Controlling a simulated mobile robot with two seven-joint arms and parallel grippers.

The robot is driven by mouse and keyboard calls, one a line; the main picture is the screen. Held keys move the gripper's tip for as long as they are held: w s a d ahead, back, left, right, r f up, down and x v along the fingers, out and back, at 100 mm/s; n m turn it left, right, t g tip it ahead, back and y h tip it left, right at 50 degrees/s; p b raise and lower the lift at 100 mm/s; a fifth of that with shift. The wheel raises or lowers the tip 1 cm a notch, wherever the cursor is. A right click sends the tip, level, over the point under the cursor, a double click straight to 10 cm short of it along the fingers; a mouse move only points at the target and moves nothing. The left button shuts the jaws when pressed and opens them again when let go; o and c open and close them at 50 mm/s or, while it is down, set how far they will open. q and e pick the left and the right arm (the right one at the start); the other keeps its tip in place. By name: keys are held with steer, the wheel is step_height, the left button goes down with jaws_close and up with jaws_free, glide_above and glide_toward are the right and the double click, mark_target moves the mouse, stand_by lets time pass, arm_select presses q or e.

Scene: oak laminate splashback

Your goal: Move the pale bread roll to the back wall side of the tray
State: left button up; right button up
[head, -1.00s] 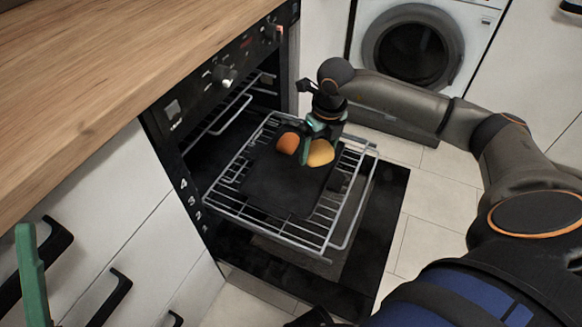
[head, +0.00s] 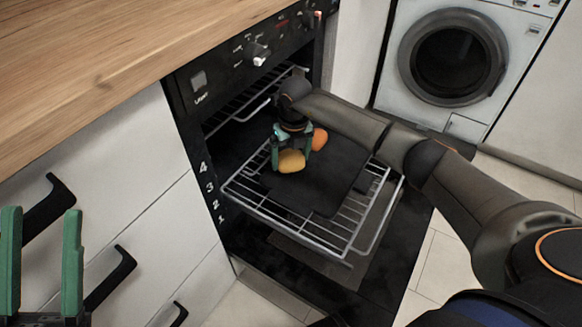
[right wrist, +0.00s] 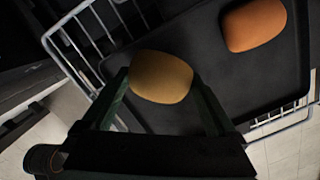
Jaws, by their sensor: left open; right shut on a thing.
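The pale bread roll (head: 291,161), yellowish and rounded, is between the green fingers of my right gripper (head: 290,151), which is shut on it. The roll is at the oven-side end of the dark tray (head: 325,180); I cannot tell whether it touches the tray. In the right wrist view the roll (right wrist: 161,78) sits between both fingertips, near the tray's edge. An orange-brown roll (head: 319,139) lies on the tray, apart from the pale one; it also shows in the right wrist view (right wrist: 254,25). My left gripper (head: 42,213) is open and empty at the lower left.
The tray lies on a wire rack (head: 345,235) pulled out of the oven, above the open oven door (head: 385,262). A wooden worktop (head: 120,60) and white drawers with black handles (head: 110,280) are on the left. A washing machine (head: 455,60) stands behind.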

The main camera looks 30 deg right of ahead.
mark_target(291, 165)
steer(key=shift+f+b, duration=0.3)
steer(key=shift+f, duration=1.15)
steer(key=shift+f, duration=0.1)
steer(key=o, duration=1)
